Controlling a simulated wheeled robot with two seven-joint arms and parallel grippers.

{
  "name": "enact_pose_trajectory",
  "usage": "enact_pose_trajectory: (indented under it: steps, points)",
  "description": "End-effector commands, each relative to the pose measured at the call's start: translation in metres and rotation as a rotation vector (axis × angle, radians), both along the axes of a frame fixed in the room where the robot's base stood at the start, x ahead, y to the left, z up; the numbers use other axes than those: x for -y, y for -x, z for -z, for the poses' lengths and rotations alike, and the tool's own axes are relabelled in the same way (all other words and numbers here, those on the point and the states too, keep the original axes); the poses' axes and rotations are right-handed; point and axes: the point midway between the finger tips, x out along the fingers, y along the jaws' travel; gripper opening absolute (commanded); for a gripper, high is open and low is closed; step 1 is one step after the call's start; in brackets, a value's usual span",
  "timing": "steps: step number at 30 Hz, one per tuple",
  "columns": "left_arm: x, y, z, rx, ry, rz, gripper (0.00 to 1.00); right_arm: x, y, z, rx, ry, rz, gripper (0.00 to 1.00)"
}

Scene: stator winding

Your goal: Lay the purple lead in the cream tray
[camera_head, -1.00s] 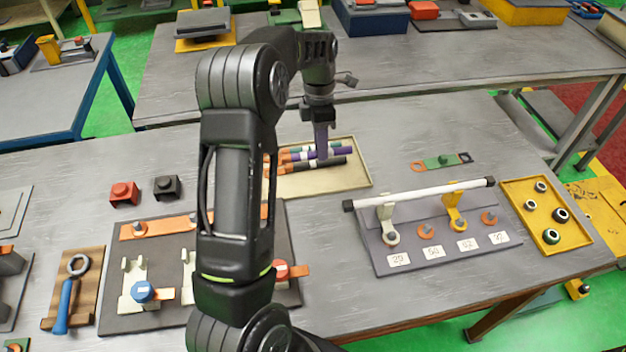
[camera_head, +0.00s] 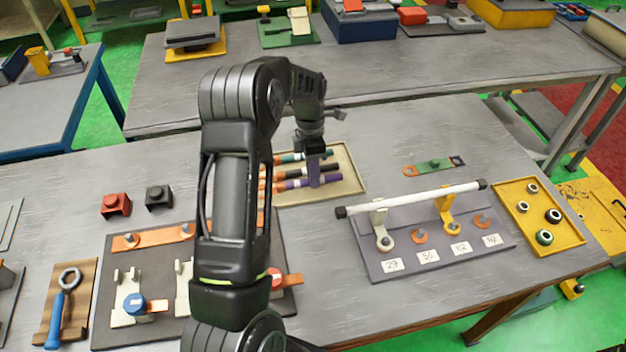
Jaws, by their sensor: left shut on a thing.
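The cream tray (camera_head: 345,187) lies on the grey table, partly hidden at its left by my left arm. The purple lead (camera_head: 294,184) lies level along the tray's front side, resting in it or just above its floor; I cannot tell which. My left gripper (camera_head: 314,183) points down and is shut on the purple lead near its right part. A black lead (camera_head: 329,167) and a teal lead (camera_head: 291,158) lie behind it in the tray, roughly parallel. Their orange left ends are partly hidden by my arm. My right gripper is not in view.
A grey fixture (camera_head: 430,268) with a white rod (camera_head: 415,197) stands right of the tray. A yellow tray (camera_head: 520,226) with several rings is farther right. A dark board (camera_head: 112,290) with clips lies at front left. Red (camera_head: 115,204) and black blocks (camera_head: 158,197) sit behind it.

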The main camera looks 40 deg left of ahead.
Motion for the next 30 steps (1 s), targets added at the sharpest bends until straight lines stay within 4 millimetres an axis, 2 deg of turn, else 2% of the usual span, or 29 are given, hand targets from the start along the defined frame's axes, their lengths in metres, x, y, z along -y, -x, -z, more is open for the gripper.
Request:
enact_pose_trajectory:
  steps: [1,3,16,17,18,24,30]
  points:
    - [0.0,0.0,0.015,-0.002,0.0,-0.001,0.0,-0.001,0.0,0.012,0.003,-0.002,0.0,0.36]
    - [-0.001,0.0,0.023,-0.001,-0.001,-0.001,0.0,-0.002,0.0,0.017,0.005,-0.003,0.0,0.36]
    - [0.0,0.0,0.026,0.0,-0.001,-0.001,0.0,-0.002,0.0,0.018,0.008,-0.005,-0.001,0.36]
    - [0.0,0.0,0.027,0.0,-0.001,-0.001,0.2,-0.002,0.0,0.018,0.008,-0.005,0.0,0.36]
    - [-0.001,0.0,0.026,0.0,-0.001,-0.001,0.23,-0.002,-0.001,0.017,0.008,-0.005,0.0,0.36]
    - [-0.001,0.0,0.026,0.0,-0.001,-0.001,0.4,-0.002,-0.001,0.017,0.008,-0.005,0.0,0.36]
    - [-0.001,0.0,0.026,0.001,-0.002,-0.001,0.41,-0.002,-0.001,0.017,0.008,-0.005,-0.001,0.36]
